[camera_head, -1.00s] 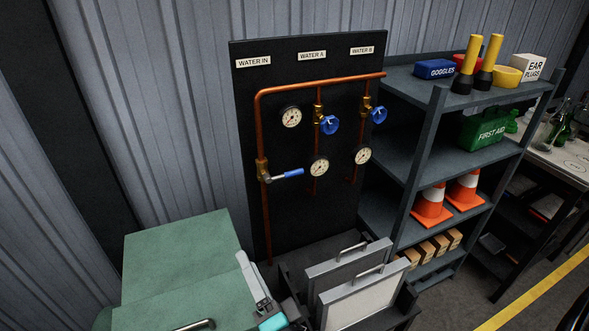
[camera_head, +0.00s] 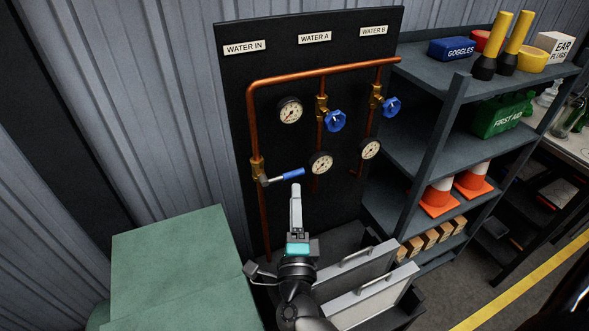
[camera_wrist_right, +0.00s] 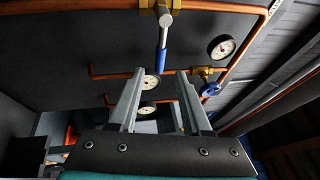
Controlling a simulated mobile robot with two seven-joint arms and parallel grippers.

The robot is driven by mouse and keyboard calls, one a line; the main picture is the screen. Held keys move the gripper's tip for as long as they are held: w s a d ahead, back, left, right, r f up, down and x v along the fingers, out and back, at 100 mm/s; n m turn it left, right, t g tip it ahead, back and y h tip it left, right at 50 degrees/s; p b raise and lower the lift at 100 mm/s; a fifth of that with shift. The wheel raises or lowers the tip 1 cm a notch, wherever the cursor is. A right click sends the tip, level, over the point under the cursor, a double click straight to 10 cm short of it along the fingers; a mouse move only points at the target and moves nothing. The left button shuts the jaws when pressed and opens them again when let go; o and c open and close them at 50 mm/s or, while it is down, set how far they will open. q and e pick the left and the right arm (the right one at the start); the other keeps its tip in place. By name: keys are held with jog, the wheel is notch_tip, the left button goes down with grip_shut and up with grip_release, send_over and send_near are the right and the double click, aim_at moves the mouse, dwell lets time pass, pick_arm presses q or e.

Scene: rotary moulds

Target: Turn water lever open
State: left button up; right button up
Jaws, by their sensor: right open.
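The water lever (camera_head: 291,175) has a blue grip and sticks out sideways to the right from a brass valve on the vertical copper pipe below the WATER IN label (camera_head: 244,48). My right gripper (camera_head: 296,188) points up toward the panel, with its tips just below the blue grip in the head view. In the right wrist view the lever's blue grip (camera_wrist_right: 162,62) shows between the two spread fingers of the gripper (camera_wrist_right: 158,78), farther off beyond the tips. The fingers are open and empty; no contact with the lever shows. My left gripper is not in view.
Two blue round valve handles (camera_head: 336,120) and several gauges (camera_head: 289,111) sit on the black panel (camera_head: 228,90). A green box (camera_head: 165,255) stands at lower left, grey cases with handles (camera_head: 375,295) at lower right. A loaded shelf (camera_head: 420,135) stands right.

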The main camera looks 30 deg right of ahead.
aim_at(294, 174)
jog(key=x, duration=0.7)
jog(key=shift+w+d+r+p, duration=0.1)
jog(key=shift+w+d+p, duration=0.05)
jog(key=shift+w+p, duration=0.15)
grip_shut()
dwell(1.1)
